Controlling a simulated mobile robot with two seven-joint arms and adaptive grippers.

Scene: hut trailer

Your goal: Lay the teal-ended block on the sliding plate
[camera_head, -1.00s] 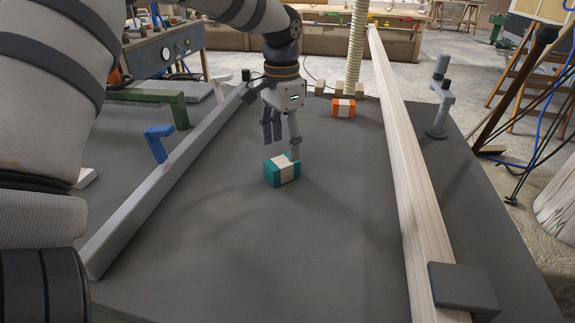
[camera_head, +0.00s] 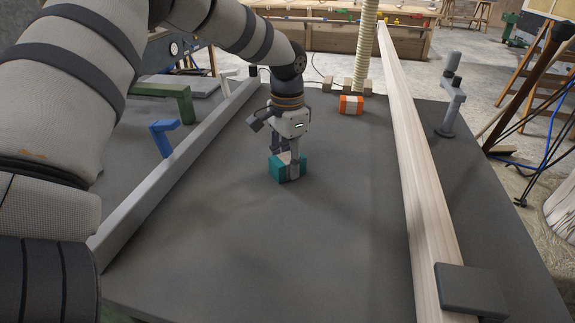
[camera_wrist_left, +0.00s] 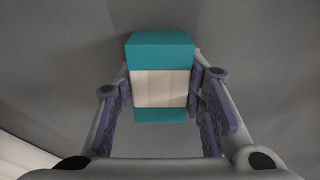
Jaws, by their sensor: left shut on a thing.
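The teal-ended block (camera_head: 277,170), with a pale wooden middle, is at the centre of the dark grey table (camera_head: 270,250). My left gripper (camera_head: 287,166) comes down from above and is shut on it. In the left wrist view the block (camera_wrist_left: 160,88) sits between the two fingers (camera_wrist_left: 160,98), which press on the sides of its pale middle. I cannot tell whether it still touches the table. A flat grey plate (camera_head: 183,83) lies at the far left behind a green bar; I cannot tell whether it is the sliding plate. My right gripper is out of view.
An orange-ended block (camera_head: 351,104) stands farther back. A long grey rail (camera_head: 180,172) with a blue bracket (camera_head: 163,136) nearby runs along the left. A long pale wooden beam (camera_head: 420,175) runs along the right, with a dark block (camera_head: 470,288) at its near end. The table between them is mostly clear.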

